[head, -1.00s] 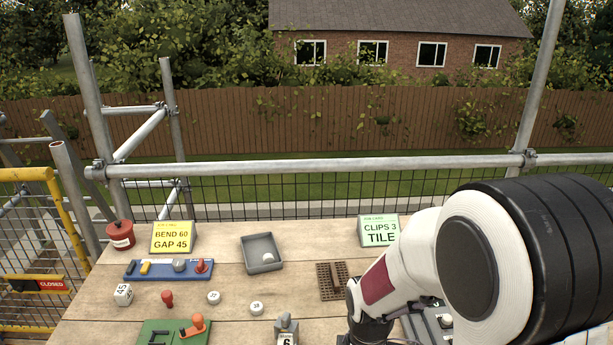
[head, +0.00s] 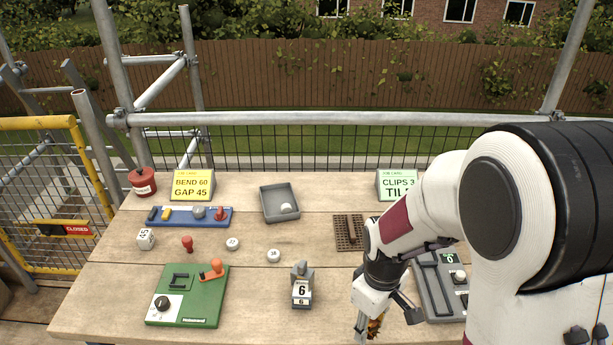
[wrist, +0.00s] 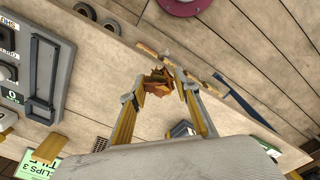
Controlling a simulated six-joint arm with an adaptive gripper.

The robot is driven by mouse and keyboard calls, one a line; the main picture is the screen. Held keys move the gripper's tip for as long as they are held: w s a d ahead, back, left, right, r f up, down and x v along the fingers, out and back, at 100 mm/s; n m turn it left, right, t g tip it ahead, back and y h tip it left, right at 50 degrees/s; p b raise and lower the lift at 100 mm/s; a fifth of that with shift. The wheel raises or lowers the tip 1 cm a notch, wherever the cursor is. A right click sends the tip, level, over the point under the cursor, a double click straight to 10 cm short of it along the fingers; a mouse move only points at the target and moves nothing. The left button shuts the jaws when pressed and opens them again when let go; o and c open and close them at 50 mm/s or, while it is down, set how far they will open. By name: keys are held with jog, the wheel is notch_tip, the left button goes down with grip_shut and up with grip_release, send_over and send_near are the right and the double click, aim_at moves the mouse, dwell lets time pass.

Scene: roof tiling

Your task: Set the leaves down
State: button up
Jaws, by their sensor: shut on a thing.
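A clump of brown and orange dry leaves (wrist: 160,82) is between the fingertips of my gripper (wrist: 163,92) in the wrist view. The gripper is shut on it. In the head view, the gripper (head: 368,328) is low at the front of the wooden table (head: 250,325), and part of the leaves (head: 375,326) shows beside a finger. The leaves' lower side is hidden, and I cannot tell how high they are above the surface.
A grey device with sliders (head: 434,285) stands right of my gripper. The counter showing 6 (head: 302,290) and a green board (head: 195,312) stand left. A brown grate (head: 348,232) and grey tray (head: 269,207) lie farther back. The wrist view shows a table edge (wrist: 215,82) beyond the leaves.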

jog(key=m, duration=0.1)
jog(key=w+m, duration=0.1)
jog(key=m, duration=0.1)
jog(key=w+m, duration=0.1)
jog(key=shift+d+m, duration=0.3)
jog(key=shift+d, duration=0.1)
jog(key=m, duration=0.1)
jog(key=w+d+m, duration=0.1)
jog(key=shift+w+m, duration=0.15)
jog(key=shift+m, duration=0.25)
jog(key=shift+w+d+f+m, duration=0.1)
jog(key=shift+w+d+m, duration=0.45)
jog(key=shift+w+m, duration=0.1)
jog(key=shift+d+f, duration=0.25)
jog(key=shift+d, duration=0.25)
jog(key=shift+w, duration=0.1)
